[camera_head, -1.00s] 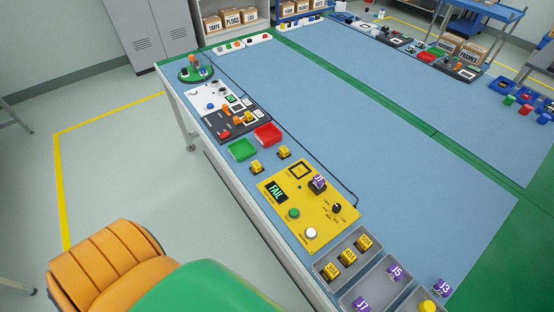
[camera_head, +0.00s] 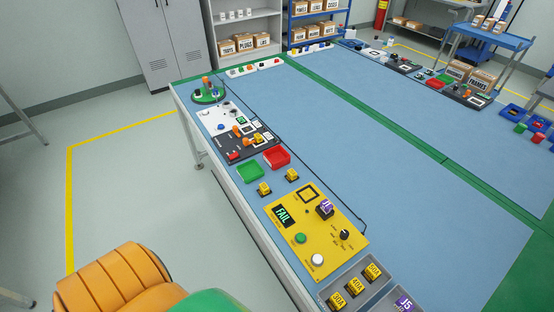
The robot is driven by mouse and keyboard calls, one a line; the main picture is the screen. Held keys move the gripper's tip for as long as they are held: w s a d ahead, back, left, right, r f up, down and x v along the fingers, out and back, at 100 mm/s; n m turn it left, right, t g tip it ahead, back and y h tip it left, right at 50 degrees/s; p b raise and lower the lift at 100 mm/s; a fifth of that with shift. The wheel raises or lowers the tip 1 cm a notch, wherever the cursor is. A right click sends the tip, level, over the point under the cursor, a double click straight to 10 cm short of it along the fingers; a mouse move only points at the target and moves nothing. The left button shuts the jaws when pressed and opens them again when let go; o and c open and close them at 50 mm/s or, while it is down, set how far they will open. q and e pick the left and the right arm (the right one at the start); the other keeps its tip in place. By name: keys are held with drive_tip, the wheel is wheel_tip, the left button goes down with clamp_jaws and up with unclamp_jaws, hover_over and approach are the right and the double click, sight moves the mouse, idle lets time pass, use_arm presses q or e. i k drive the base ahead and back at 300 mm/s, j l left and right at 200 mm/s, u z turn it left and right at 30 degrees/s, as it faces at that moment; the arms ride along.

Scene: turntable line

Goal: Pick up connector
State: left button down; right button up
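A purple block (camera_head: 326,207), seemingly a connector, sits upright on the yellow test panel (camera_head: 293,251), whose display (camera_head: 283,215) reads FAIL. Another purple block (camera_head: 405,303), marked J5, shows at the bottom edge, partly cut off, in a grey tray. Several yellow labelled blocks (camera_head: 356,286) stand in the grey tray (camera_head: 327,293) beyond the panel's near edge. Two more yellow blocks, one to the left (camera_head: 264,189) and one to the right (camera_head: 292,175), stand on the blue mat past the panel's far edge. Neither of my grippers is in view.
A green tray (camera_head: 250,172) and a red tray (camera_head: 277,158) lie farther along the bench. Beyond them are a black panel (camera_head: 240,148), a white panel (camera_head: 219,118) and a round green turntable (camera_head: 208,93). The blue mat (camera_head: 390,155) is clear to the right.

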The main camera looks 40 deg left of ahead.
sight(327, 206)
drive_tip(key=j+z, duration=0.3)
drive_tip(key=j, duration=0.2)
drive_tip(key=j+z, duration=0.3)
drive_tip(key=j, duration=0.2)
drive_tip(key=k+j+z, duration=0.15)
drive_tip(key=j+z, duration=0.15)
drive_tip(key=j, duration=0.15)
drive_tip(key=k+j+z, duration=0.3)
drive_tip(key=j, duration=0.15)
drive_tip(key=i+j, duration=0.05)
drive_tip(key=i, duration=0.05)
